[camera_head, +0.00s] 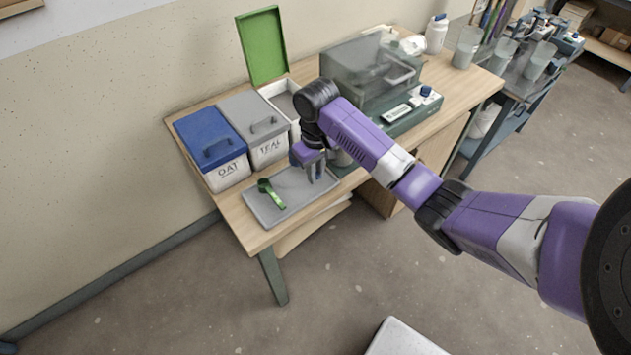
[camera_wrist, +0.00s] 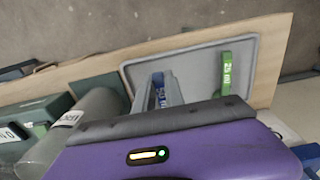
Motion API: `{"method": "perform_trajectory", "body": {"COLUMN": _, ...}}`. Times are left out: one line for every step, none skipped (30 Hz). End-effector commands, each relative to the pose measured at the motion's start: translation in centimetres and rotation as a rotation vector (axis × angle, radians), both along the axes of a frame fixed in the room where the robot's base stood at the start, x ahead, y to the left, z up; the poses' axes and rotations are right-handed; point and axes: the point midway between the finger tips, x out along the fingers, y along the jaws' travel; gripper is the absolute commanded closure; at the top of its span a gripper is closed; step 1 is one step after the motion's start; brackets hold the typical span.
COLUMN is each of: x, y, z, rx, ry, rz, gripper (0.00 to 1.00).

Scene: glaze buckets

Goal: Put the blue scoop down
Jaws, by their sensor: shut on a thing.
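My gripper (camera_head: 316,175) is over the right part of a grey tray (camera_head: 262,210) at the front left of the table, pointing down. In the wrist view its two grey fingers (camera_wrist: 158,92) are shut on the blue scoop (camera_wrist: 160,96), a narrow blue strip between them. The fingers hide most of the scoop. I cannot tell whether it touches the tray. A green scoop (camera_head: 271,194) lies in the tray to the left of my gripper. It also shows in the wrist view (camera_wrist: 226,72), apart from my fingers.
Behind the tray stand the OAT bin with a blue lid (camera_head: 210,137), the TEAL bin with a grey lid (camera_head: 252,118) and an open bin with its green lid (camera_head: 263,46) raised. A clear-covered scale (camera_head: 365,75) is at the right. The tray's middle is bare.

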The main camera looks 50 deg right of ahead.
Motion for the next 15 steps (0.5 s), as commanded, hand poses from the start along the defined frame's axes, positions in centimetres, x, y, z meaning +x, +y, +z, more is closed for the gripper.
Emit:
{"method": "perform_trajectory", "body": {"x": -0.1, "y": 0.0, "z": -0.7, "rx": 0.001, "ry": 0.003, "rz": -0.001, "gripper": 1.0}}
{"method": "perform_trajectory", "body": {"x": -0.1, "y": 0.0, "z": -1.1, "rx": 0.001, "ry": 0.003, "rz": -0.001, "gripper": 1.0}}
{"method": "perform_trajectory", "body": {"x": -0.1, "y": 0.0, "z": -1.7, "rx": 0.001, "ry": 0.004, "rz": -0.001, "gripper": 1.0}}
{"method": "perform_trajectory", "body": {"x": -0.1, "y": 0.0, "z": -2.2, "rx": 0.001, "ry": 0.003, "rz": -0.002, "gripper": 1.0}}
{"method": "perform_trajectory", "body": {"x": -0.1, "y": 0.0, "z": -2.6, "rx": 0.001, "ry": 0.004, "rz": -0.001, "gripper": 1.0}}
{"method": "perform_trajectory", "body": {"x": -0.1, "y": 0.0, "z": -3.1, "rx": 0.001, "ry": 0.003, "rz": -0.001, "gripper": 1.0}}
{"method": "perform_trajectory", "body": {"x": -0.1, "y": 0.0, "z": -3.4, "rx": 0.001, "ry": 0.003, "rz": -0.001, "gripper": 1.0}}
{"method": "perform_trajectory", "body": {"x": -0.1, "y": 0.0, "z": -3.7, "rx": 0.001, "ry": 0.002, "rz": -0.001, "gripper": 1.0}}
{"method": "perform_trajectory", "body": {"x": -0.1, "y": 0.0, "z": -3.9, "rx": 0.0, "ry": 0.001, "rz": -0.001, "gripper": 1.0}}
{"method": "perform_trajectory", "body": {"x": -0.1, "y": 0.0, "z": -4.0, "rx": 0.0, "ry": 0.0, "rz": -0.001, "gripper": 1.0}}
{"method": "perform_trajectory", "body": {"x": -0.1, "y": 0.0, "z": -4.0, "rx": 0.0, "ry": 0.0, "rz": -0.001, "gripper": 1.0}}
{"method": "perform_trajectory", "body": {"x": 0.0, "y": 0.0, "z": -4.1, "rx": 0.0, "ry": 0.0, "rz": -0.001, "gripper": 1.0}}
{"method": "perform_trajectory", "body": {"x": 0.0, "y": 0.0, "z": -4.1, "rx": 0.0, "ry": 0.0, "rz": -0.001, "gripper": 1.0}}
{"method": "perform_trajectory", "body": {"x": 0.0, "y": 0.0, "z": -4.0, "rx": 0.0, "ry": 0.0, "rz": 0.0, "gripper": 1.0}}
{"method": "perform_trajectory", "body": {"x": 0.0, "y": 0.0, "z": -4.0, "rx": 0.0, "ry": 0.0, "rz": 0.0, "gripper": 1.0}}
